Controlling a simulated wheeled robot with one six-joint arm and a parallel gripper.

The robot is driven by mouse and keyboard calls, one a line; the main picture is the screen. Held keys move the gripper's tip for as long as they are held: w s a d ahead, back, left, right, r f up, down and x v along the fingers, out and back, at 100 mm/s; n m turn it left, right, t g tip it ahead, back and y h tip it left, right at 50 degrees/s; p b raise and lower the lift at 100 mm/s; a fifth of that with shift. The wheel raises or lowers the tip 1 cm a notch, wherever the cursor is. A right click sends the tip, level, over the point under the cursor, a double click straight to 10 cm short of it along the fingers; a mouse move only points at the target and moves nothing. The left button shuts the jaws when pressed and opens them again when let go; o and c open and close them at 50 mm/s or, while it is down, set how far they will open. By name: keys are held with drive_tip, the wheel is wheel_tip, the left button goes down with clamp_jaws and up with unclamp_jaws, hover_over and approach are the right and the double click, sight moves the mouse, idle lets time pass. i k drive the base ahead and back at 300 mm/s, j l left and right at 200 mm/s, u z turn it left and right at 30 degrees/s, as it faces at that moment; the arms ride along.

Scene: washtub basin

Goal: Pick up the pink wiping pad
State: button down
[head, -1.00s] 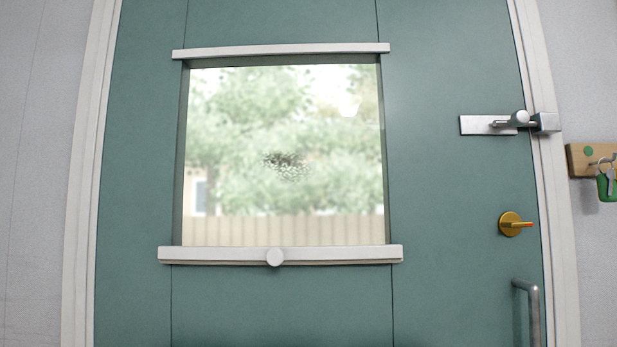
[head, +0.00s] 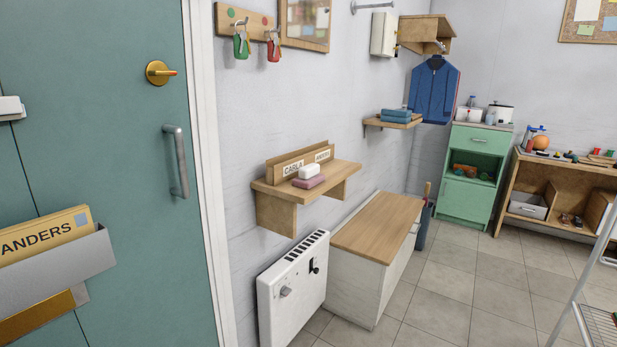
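A pink pad (head: 309,181) lies on a small wooden wall shelf (head: 335,178) right of the green door. A white block (head: 309,171) sits just behind or on the pad; I cannot tell which. Name plates reading CARLA and ANDERS stand on a wooden rack (head: 285,158) at the back of the shelf. My gripper is not in view.
A white heater (head: 294,290) stands below the shelf, with a wood-topped white chest (head: 377,228) beside it. The green door (head: 120,200) with a grey letter holder (head: 60,262) is at left. Tiled floor (head: 450,295) is open at right, before a metal rack (head: 597,270).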

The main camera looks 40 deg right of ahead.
sight(310, 176)
drive_tip(key=i+l+z, duration=0.15)
drive_tip(key=l, duration=0.2)
drive_tip(key=i+l+z, duration=0.15)
drive_tip(key=l, duration=0.2)
drive_tip(key=i+l+z, duration=0.35)
drive_tip(key=i+l, duration=0.3)
drive_tip(key=i, duration=0.25)
